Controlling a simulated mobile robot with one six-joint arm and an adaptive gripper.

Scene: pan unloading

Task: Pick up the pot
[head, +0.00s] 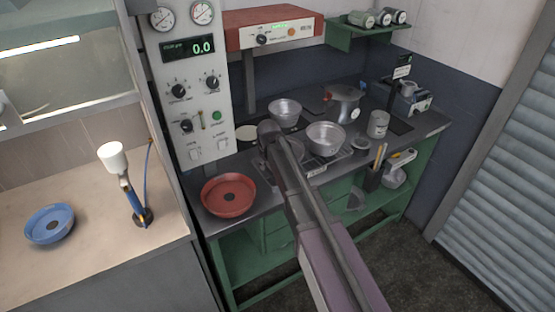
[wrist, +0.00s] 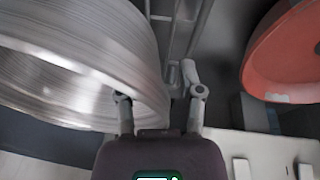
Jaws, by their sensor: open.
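A silver metal pot (head: 284,115) stands at the back of the bench, just beyond my gripper (head: 268,134) in the head view. In the wrist view the ribbed pot wall (wrist: 60,65) fills the left side. My gripper (wrist: 162,95) is open there, its fingers apart. The left finger overlaps the pot's wall and the right finger is clear of it. I cannot tell whether either finger touches the pot. A second silver pot (head: 325,138) stands to the right on the bench, and a grey pot (head: 343,102) stands behind it.
A red pan (head: 228,195) lies on the bench's left end and shows in the wrist view (wrist: 285,55). A control panel (head: 192,90) rises at the left. A blue pan (head: 50,225) sits on the left counter. A tin (head: 378,124) stands at the right.

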